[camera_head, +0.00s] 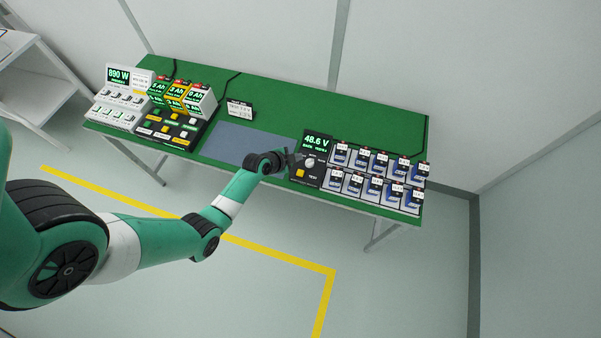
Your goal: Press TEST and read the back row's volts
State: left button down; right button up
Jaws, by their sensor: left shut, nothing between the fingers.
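The tester panel (313,178) is a black box on the green bench, with a lit display (317,141) reading 48.6 V. A smaller line under the reading is too small to read surely. Below it are a pale round knob (310,162) and a yellow square button (300,174) beside the word TEST. My left gripper (292,158) is shut and empty at the panel's left edge, near the knob and above the yellow button in the picture; I cannot tell whether it touches. The back row (381,160) and front row (372,187) of blue-and-white batteries stand right of the panel.
A grey-blue mat (225,141) lies left of the panel, partly behind my arm. A small sign (239,109) stands behind it. At the left are a white unit showing 890 W (119,75), several Ah battery packs (178,95) and a black button panel (172,128).

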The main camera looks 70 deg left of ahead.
aim_at(298, 174)
pick_arm(q)
jog(key=shift+f, duration=0.1)
notch_tip(298, 174, down, 9)
jog(key=b, duration=0.8)
jog(key=shift+r, duration=0.2)
jog(key=shift+f, duration=0.1)
dwell(1.4)
jog(key=shift+f+b, duration=0.3)
jog(key=shift+b, duration=0.25)
jog(key=shift+f+b, duration=0.4)
jog(key=shift+f, duration=0.05)
jog(key=shift+r, duration=0.1)
dwell(0.5)
jog(key=shift+r+p, duration=0.75)
jog(key=shift+r, duration=0.05)
